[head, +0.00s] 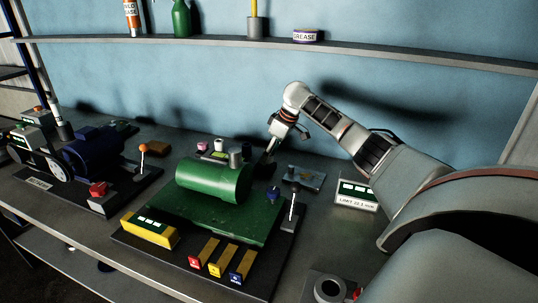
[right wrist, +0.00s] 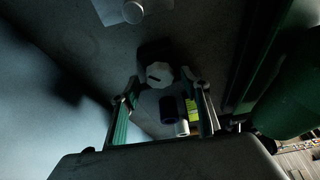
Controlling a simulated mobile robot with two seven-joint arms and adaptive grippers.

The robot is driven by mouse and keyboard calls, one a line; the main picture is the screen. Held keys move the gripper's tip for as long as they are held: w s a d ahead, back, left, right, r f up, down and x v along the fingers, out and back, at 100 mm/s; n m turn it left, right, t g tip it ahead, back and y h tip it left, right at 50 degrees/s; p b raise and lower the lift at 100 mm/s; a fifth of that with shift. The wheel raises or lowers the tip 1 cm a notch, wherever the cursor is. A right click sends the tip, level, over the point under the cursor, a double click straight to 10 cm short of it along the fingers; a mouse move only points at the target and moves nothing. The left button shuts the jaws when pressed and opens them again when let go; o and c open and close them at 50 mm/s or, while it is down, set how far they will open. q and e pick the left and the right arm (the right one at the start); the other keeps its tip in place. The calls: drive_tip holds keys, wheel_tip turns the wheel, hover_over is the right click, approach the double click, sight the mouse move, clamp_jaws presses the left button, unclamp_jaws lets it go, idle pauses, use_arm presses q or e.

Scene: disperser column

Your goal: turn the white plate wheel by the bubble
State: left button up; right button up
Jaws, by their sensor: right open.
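A white, many-sided wheel (right wrist: 160,74) shows in the right wrist view on a dark mount. My right gripper (right wrist: 160,80) is open, with its two green fingers on either side of the wheel in that picture. I cannot tell whether either finger touches it. In the head view my right gripper (head: 269,153) points down behind the green cylinder (head: 214,182). The wheel and the bubble cannot be made out there. A second pale round knob (right wrist: 133,12) sits on a grey plate at the top of the wrist view. My left gripper is not in view.
The green machine stands close in front of the right gripper. A lever (head: 293,202), a grey plate (head: 306,178) and a display box (head: 356,195) are to its right. A grey cylinder (head: 235,155) stands left of it. A shelf (head: 200,41) runs above.

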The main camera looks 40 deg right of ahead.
drive_tip(key=v, duration=1.1)
drive_tip(key=shift+s+r, duration=0.2)
drive_tip(key=shift+r, duration=0.1)
